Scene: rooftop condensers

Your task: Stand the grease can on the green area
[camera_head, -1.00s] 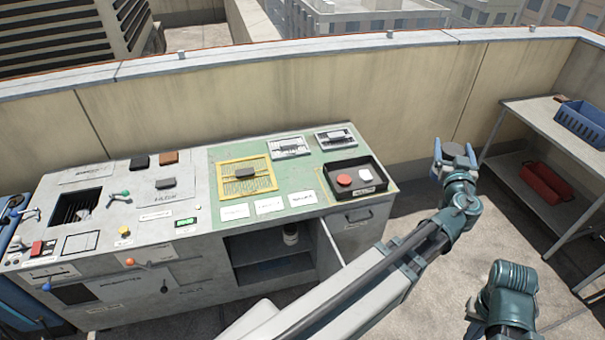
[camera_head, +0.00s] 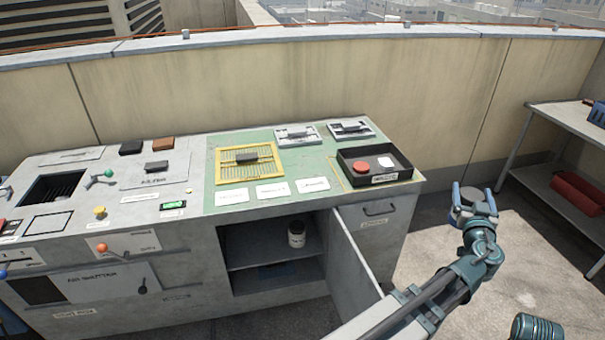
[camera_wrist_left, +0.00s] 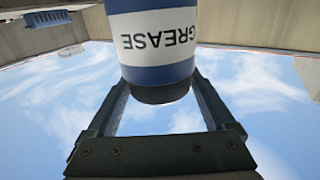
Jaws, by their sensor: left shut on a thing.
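The grease can (camera_wrist_left: 155,45) is white with blue bands and a dark end. Its word GREASE reads upside down in the left wrist view. My left gripper (camera_head: 474,198) is shut on it, and in the left wrist view the fingers stand on either side of its dark end. In the head view the can is hard to make out between the fingers, held in the air right of the bench. The green area (camera_head: 309,162) is the green part of the bench top, left of the gripper. My right gripper does not show.
On the green area are a yellow grid (camera_head: 226,177), a black tray (camera_head: 365,177) with red and white pieces, two small grey fixtures and white labels. An open cabinet below holds a white jar (camera_head: 297,234); its door (camera_head: 352,258) stands out. A shelf rack (camera_head: 563,126) is at right.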

